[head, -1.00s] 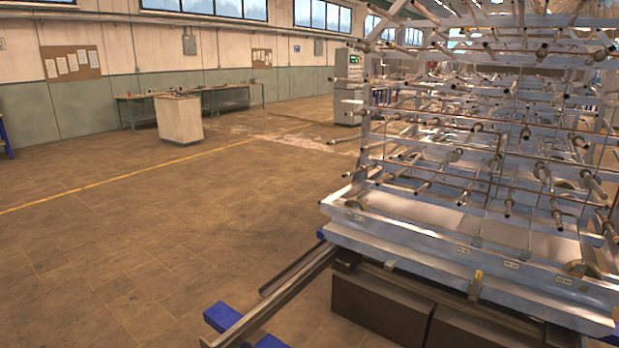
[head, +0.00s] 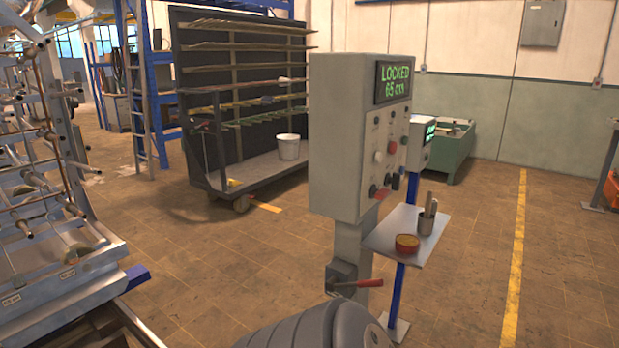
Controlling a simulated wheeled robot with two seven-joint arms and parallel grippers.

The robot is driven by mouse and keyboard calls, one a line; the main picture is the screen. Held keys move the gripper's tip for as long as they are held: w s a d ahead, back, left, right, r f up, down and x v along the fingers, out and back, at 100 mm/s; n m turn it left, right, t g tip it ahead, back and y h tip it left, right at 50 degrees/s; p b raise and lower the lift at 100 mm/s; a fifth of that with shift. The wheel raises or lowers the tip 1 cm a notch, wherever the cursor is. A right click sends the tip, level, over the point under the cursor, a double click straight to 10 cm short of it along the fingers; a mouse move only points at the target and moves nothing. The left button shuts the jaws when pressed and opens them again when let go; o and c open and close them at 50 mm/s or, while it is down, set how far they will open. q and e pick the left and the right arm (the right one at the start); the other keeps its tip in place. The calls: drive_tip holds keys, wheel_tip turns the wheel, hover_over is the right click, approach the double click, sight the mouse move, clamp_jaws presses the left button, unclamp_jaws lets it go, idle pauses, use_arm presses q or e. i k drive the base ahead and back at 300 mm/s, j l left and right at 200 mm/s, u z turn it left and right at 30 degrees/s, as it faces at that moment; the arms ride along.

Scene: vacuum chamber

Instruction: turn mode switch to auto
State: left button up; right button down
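A grey control cabinet (head: 340,140) stands on a pedestal in the middle of the head view. Its narrow front face turns to the right and carries a green display (head: 394,82) reading "LOCKED" and a second line that looks like "65 cm". Below it are several small controls, among them a pale round knob (head: 378,157), a red button (head: 393,146) and dark and red switches (head: 380,191). I cannot tell which is the mode switch or where it points. Neither of my grippers is in view; a grey rounded part at the bottom seems to be mine.
A lever with a red handle (head: 356,283) sits low on the pedestal. A small shelf (head: 385,239) with a cup (head: 426,222) and an orange-brown round tin (head: 407,243) juts out right. A dark rack cart (head: 240,178) stands behind, a metal frame (head: 60,262) left.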

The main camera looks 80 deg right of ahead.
sight(396, 181)
drive_tip(key=z, duration=3.2)
